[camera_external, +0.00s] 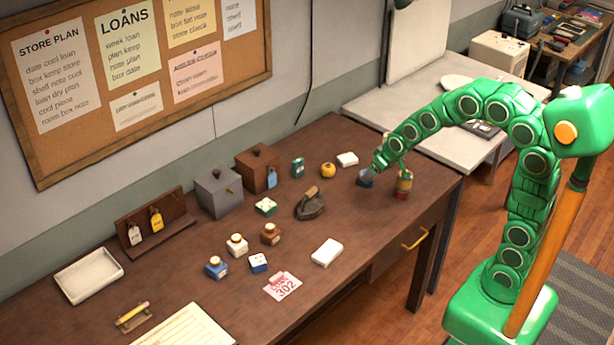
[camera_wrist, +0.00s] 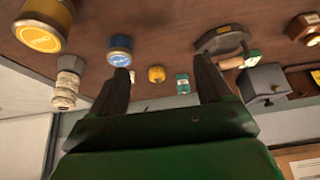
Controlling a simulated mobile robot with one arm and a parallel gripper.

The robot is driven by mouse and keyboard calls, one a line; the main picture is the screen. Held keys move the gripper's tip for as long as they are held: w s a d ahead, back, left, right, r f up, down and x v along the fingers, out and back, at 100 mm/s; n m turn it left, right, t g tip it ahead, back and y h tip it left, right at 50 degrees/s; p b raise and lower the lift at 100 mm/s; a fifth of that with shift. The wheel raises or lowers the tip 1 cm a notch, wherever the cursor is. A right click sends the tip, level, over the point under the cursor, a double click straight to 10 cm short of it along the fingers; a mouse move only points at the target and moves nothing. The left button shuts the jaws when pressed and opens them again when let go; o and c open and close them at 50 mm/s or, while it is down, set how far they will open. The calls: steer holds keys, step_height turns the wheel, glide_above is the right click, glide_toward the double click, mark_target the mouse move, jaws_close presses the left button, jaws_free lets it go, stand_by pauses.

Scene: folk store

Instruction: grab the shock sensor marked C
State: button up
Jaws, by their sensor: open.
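No letter C is readable on any small item, so I cannot tell which one is the shock sensor. Small candidates on the brown table (camera_external: 190,290) are a blue-and-white block (camera_external: 258,263), a green-and-white block (camera_external: 265,206), a teal block (camera_external: 298,168), and blue (camera_external: 216,268), white (camera_external: 237,245) and brown (camera_external: 270,234) capped items. The teal block also shows in the wrist view (camera_wrist: 182,84). My gripper (camera_external: 377,166) is at the table's far right end, close to a dark blue jar (camera_external: 365,179). Its fingers (camera_wrist: 162,86) are apart with nothing held between them.
A yellow tin (camera_external: 328,170), a white block (camera_external: 347,159) and a dark iron (camera_external: 310,206) are nearby. Grey (camera_external: 219,193) and brown (camera_external: 257,168) boxes stand by the wall. The table's right front is mostly clear.

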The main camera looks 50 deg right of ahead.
steer(key=w+a+f+t, duration=0.1)
steer(key=w+f+t, duration=0.1)
steer(key=w, duration=0.6)
steer(key=w+f+t, duration=0.2)
steer(key=w+f, duration=0.1)
steer(key=w, duration=0.5)
steer(key=t, duration=0.4)
glide_toward(300, 162)
steer(key=x, duration=0.5)
steer(key=shift+f, duration=0.35)
steer(key=shift+r+x, duration=0.15)
steer(key=shift+x, duration=1.6)
steer(key=shift+r+x, duration=0.1)
steer(key=shift+x, duration=1.6)
steer(key=shift+w+f, duration=0.25)
steer(key=shift+w, duration=0.2)
steer(key=shift+c, duration=0.4)
steer(key=c, duration=1)
